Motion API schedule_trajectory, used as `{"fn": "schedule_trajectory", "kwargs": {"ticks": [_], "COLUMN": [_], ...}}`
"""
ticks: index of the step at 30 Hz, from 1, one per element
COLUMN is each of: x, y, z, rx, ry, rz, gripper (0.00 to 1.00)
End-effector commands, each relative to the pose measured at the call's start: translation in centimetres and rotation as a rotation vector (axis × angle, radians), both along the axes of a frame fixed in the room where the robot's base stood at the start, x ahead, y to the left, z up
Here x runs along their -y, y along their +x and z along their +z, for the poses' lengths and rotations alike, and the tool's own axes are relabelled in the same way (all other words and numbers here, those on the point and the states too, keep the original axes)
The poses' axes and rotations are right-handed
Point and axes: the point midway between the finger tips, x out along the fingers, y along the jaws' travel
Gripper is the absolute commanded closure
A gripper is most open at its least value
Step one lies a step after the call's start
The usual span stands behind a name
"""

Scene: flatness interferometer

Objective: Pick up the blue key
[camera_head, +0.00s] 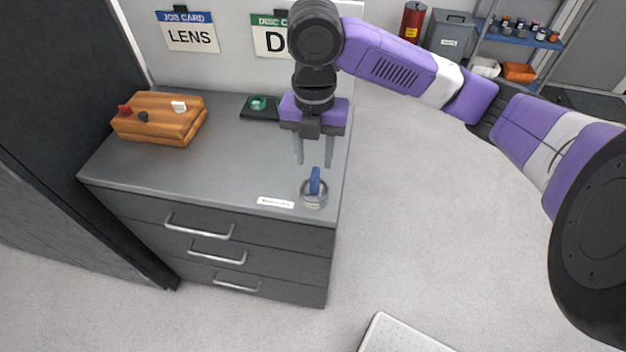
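The blue key (315,181) stands upright in a round grey metal holder (313,200) near the front right corner of the cabinet top. My gripper (314,160) points down just above and behind the key in the picture. Its two grey fingers are spread apart with nothing between them that I can make out. The fingertips appear close to the key's top; I cannot tell whether they touch it or how far apart in depth they are.
The grey drawer cabinet (225,165) carries a wooden block (160,120) with small coloured pieces at left and a dark tray (259,113) with a green ring at the back. A white label (276,203) lies left of the holder. The middle top is clear.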

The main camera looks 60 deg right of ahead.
Motion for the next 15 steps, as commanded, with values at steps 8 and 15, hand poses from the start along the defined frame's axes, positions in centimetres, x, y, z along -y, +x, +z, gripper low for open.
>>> {"fn": "schedule_trajectory", "kwargs": {"ticks": [8,15], "x": [-0.6,-0.6], "y": [-0.5,-0.4], "z": [-3.2,-5.5], "rx": [0.000,0.003], "ry": [0.002,0.001], "rz": [-0.003,-0.002], "gripper": [0.60,0.60]}}
